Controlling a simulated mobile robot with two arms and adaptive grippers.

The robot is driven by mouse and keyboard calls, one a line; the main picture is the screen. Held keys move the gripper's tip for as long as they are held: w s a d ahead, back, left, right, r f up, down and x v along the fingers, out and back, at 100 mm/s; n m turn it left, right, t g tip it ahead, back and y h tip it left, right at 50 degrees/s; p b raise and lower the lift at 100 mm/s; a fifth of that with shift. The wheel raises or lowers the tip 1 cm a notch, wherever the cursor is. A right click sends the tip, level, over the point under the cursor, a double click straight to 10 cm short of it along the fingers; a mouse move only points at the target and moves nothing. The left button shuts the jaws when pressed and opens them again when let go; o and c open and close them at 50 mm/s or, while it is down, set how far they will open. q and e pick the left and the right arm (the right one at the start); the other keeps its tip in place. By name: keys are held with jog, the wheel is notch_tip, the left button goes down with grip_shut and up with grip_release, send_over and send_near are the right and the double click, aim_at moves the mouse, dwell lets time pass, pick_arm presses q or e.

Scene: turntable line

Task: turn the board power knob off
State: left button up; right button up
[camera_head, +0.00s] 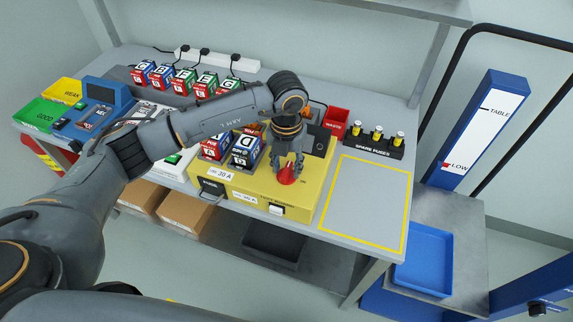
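The red power knob (287,176) sits on the top of the yellow board (318,171), near its right front part. An "ON" mark appears beside it. My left gripper (288,167) points down at the knob, with its fingers apart right above and around it. The fingers hide the knob's back part. I cannot tell whether they touch or grip it. My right gripper is not in view.
Fuse blocks (241,150) stand in the board, left of my gripper. A red waste bin (334,123) and a spare fuse rack (369,147) stand behind and to the right. A yellow-outlined bench area (366,205) to the right is empty.

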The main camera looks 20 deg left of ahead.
aim_at(287, 170)
pick_arm(q)
notch_tip(287, 170, up, 12)
dwell(0.4)
jog(key=shift+f, duration=0.15)
